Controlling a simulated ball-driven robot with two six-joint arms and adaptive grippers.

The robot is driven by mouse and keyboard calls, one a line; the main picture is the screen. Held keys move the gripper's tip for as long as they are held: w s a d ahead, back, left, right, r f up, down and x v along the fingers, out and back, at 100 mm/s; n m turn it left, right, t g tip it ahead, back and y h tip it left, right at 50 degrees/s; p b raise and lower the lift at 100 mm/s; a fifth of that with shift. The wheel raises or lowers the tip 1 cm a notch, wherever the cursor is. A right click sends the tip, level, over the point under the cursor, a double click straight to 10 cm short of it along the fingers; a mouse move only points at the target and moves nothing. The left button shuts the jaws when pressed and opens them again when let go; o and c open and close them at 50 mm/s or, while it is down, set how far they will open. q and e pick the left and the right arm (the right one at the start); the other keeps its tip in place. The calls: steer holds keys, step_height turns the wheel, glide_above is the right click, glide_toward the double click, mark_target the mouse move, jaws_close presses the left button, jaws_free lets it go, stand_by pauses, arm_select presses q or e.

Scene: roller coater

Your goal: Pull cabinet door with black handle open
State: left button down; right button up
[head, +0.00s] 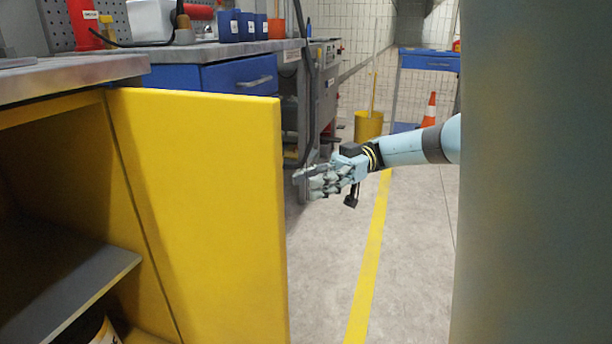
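The yellow cabinet door (205,210) stands swung open, hinged at its left side. Its free edge points toward the middle of the view. The open yellow cabinet (55,150) shows its dark inside at the left. The black handle does not show; the door's other face is hidden. My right gripper (308,184), at the end of a light blue arm from the right, is just right of the door's free edge, with a small gap in the picture. It holds nothing that I can see, and how far its fingers are closed is unclear. My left gripper is not in view.
A grey shelf (70,285) and a dark container (92,330) are inside the cabinet. A grey worktop (75,75) lies above. Blue drawers (215,77) stand behind the door. Grey floor (410,270) with a yellow line is clear. A yellow bucket (368,127) and orange cone (429,112) stand farther back.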

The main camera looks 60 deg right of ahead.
steer(key=shift+v, duration=2.1)
